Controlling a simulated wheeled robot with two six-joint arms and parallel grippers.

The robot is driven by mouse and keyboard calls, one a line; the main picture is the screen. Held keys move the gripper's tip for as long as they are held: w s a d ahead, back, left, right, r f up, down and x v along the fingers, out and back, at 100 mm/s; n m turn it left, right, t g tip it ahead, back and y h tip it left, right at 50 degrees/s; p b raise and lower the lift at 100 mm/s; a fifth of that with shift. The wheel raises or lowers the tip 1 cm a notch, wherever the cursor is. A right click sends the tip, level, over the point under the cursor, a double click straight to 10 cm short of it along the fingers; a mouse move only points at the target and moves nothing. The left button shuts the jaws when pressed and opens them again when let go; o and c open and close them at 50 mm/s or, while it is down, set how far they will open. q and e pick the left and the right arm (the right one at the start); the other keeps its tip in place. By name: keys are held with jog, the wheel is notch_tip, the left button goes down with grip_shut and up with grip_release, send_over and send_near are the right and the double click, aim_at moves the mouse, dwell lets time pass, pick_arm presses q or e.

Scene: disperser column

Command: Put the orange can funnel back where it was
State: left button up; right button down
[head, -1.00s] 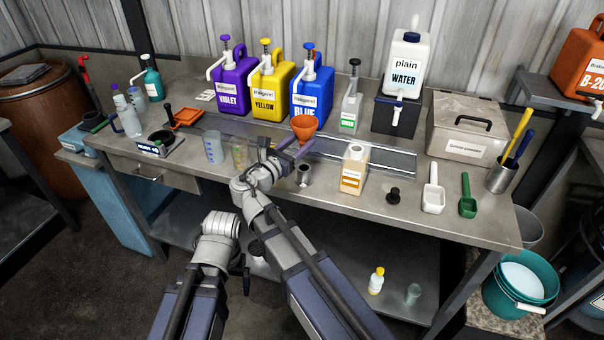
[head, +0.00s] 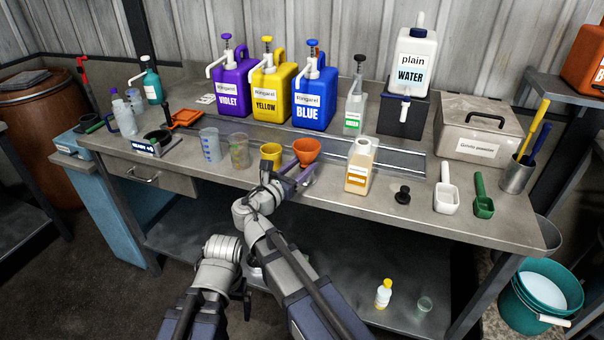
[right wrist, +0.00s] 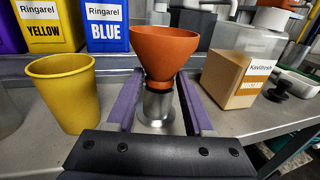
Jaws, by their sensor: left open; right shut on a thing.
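The orange can funnel (head: 307,150) is upright, wide mouth up, at the front middle of the bench. My right gripper (head: 297,174) is shut on it, with purple fingers on both sides of its lower part in the right wrist view. There the funnel (right wrist: 166,50) stands directly over a small steel cup (right wrist: 158,107). I cannot tell whether its spout is inside the cup or whether the funnel rests on it. My left gripper (head: 246,291) hangs low in front of the bench, empty and open, its fingers mostly hidden.
A yellow cup (head: 271,156) stands close left of the funnel, and the mustard bottle (head: 360,167) close right. Clear beakers (head: 210,146) stand further left. Violet, yellow and blue jugs (head: 314,98) line the back. A black stopper (head: 403,194) lies right of the bottle.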

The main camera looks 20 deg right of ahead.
jog(key=shift+s+f+b, duration=0.15)
jog(key=shift+f+b, duration=0.4)
jog(key=shift+f, duration=0.1)
jog(key=c, duration=0.6)
grip_release()
jog(key=shift+r, duration=0.1)
jog(key=o, duration=0.3)
jog(key=shift+s, duration=0.1)
